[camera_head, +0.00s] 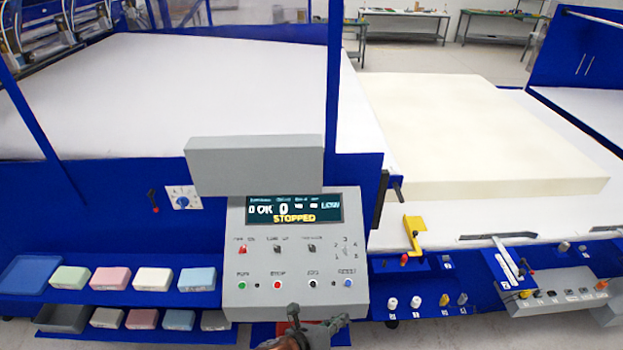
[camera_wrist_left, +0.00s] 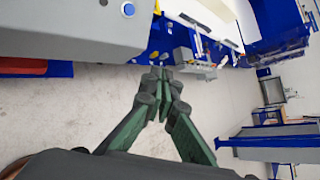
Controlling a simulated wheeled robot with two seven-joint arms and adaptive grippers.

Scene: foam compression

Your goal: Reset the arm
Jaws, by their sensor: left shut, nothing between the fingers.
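My left gripper (camera_head: 318,323) is at the bottom of the head view, just below the lower row of buttons on the grey control panel (camera_head: 258,300). In the left wrist view the gripper (camera_wrist_left: 164,72) has its dark green fingers together and empty, over the pale floor. The panel's screen (camera_head: 294,209) reads "STOPPED". A blue button (camera_head: 347,283) sits at the right end of the lower row, above the gripper; it also shows in the left wrist view (camera_wrist_left: 128,9). My right gripper is not seen.
A cream foam slab (camera_head: 480,130) lies on the white bed at right. A yellow lever (camera_head: 414,233) and small knobs stick out right of the panel. Shelves at left hold coloured foam blocks (camera_head: 110,278). Open floor (camera_wrist_left: 100,85) shows beneath the gripper.

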